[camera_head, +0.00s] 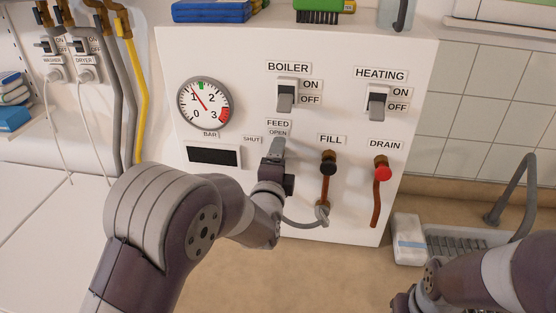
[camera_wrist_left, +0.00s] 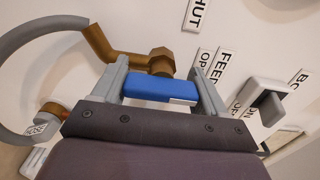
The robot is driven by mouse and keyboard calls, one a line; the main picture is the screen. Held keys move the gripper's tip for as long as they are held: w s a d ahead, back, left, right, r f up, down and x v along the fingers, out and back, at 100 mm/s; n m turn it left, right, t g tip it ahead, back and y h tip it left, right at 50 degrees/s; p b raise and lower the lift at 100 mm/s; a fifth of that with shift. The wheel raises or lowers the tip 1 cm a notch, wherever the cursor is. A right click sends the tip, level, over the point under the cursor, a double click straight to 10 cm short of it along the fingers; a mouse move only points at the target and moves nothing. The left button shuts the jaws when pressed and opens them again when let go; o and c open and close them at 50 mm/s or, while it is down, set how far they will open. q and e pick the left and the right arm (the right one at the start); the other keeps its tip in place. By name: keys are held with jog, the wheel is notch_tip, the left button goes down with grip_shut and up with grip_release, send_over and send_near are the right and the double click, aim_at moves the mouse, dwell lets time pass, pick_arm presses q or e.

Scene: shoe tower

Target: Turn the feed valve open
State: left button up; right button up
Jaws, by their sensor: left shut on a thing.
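The feed valve's blue handle (camera_wrist_left: 158,88) shows in the left wrist view between the two fingers of my left gripper (camera_wrist_left: 160,92), which is shut on it. A brass fitting (camera_wrist_left: 160,60) of the valve sits just behind the handle. In the head view my left gripper (camera_head: 276,155) is at the white panel, just below the FEED label (camera_head: 278,123) and the OPEN label (camera_head: 278,132). The SHUT label (camera_head: 252,140) is to its left. The handle is hidden behind the gripper in the head view, so its exact angle cannot be told there. My right gripper is not in view.
The boiler switch (camera_head: 286,97) and heating switch (camera_head: 377,103) are above. The black fill knob (camera_head: 328,165) and red drain knob (camera_head: 382,173) are to the right. A grey hose (camera_head: 302,223) curves below my gripper. A gauge (camera_head: 203,103) is at left, a sink (camera_head: 465,240) at right.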

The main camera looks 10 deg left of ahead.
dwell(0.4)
pick_arm(q)
jog(key=o, duration=1)
jog(key=shift+s, duration=0.1)
jog(key=shift+s, duration=0.3)
jog(key=s+b, duration=0.2)
jog(key=s, duration=1)
jog(key=shift+b, duration=0.4)
jog(key=shift+f, duration=0.1)
